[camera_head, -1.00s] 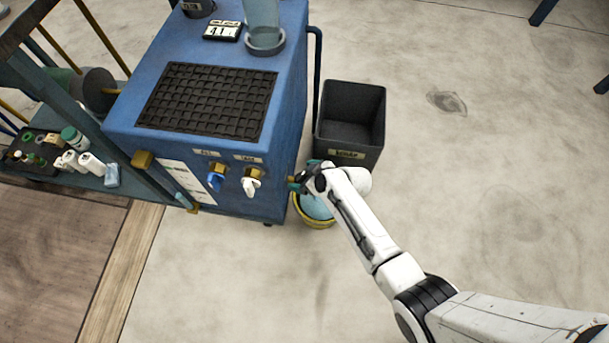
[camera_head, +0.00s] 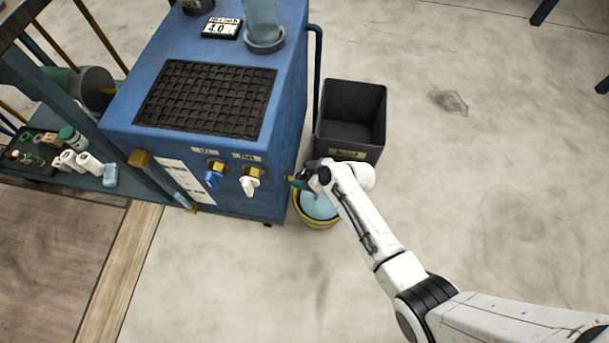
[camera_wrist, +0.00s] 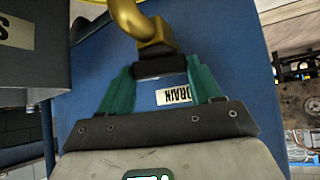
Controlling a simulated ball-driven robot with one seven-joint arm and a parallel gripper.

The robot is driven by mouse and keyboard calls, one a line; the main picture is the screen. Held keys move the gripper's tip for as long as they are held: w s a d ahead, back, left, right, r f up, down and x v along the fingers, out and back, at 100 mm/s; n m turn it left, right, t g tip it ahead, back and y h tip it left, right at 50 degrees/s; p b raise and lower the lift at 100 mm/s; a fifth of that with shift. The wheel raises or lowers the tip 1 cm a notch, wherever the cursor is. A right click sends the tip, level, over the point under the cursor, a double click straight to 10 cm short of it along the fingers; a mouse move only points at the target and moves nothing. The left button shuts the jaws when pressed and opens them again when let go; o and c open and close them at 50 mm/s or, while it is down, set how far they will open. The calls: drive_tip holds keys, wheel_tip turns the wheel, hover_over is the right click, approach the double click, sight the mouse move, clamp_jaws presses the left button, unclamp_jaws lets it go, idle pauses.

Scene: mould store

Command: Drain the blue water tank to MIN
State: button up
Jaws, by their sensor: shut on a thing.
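The blue tank unit (camera_head: 240,205) stands on the floor left of centre. My gripper (camera_wrist: 160,70) has teal fingers shut on the black handle (camera_wrist: 162,66) of a brass valve (camera_wrist: 148,28), beside a DRAIN label (camera_wrist: 174,95) on the blue wall. In the head view my gripper (camera_head: 303,181) is at the unit's lower right side, and the handle is hidden there. A yellow bucket (camera_head: 318,224) below it holds pale blue water (camera_head: 318,207). A white panel (camera_head: 185,180) is on the unit's front; its markings are too small to read.
The front has a blue-handled tap (camera_head: 214,178) and a white-handled tap (camera_head: 250,183). A small display (camera_head: 222,28) and a clear cylinder (camera_head: 262,18) are on top. A black bin (camera_head: 350,115) stands behind the bucket.

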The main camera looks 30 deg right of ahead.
drive_tip(key=n+g+y+b, duration=0.1)
drive_tip(key=n+y+b, duration=0.1)
drive_tip(key=n+b, duration=0.1)
drive_tip(key=shift+w+d+f+g, duration=0.2)
drive_tip(key=shift+g, duration=0.2)
drive_tip(key=shift+r+n+g+y+b, duration=0.2)
drive_tip(key=shift+n+g+y+b, duration=0.2)
drive_tip(key=shift+n+b, duration=0.4)
drive_tip(key=o, duration=1.1)
drive_tip(key=shift+c, duration=0.2)
drive_tip(key=shift+s+r, duration=0.1)
drive_tip(key=p+v, duration=0.4)
drive_tip(key=v, duration=0.6)
drive_tip(key=shift+d+r+p, duration=0.25)
drive_tip(key=shift+p, duration=0.1)
drive_tip(key=shift+s, duration=0.2)
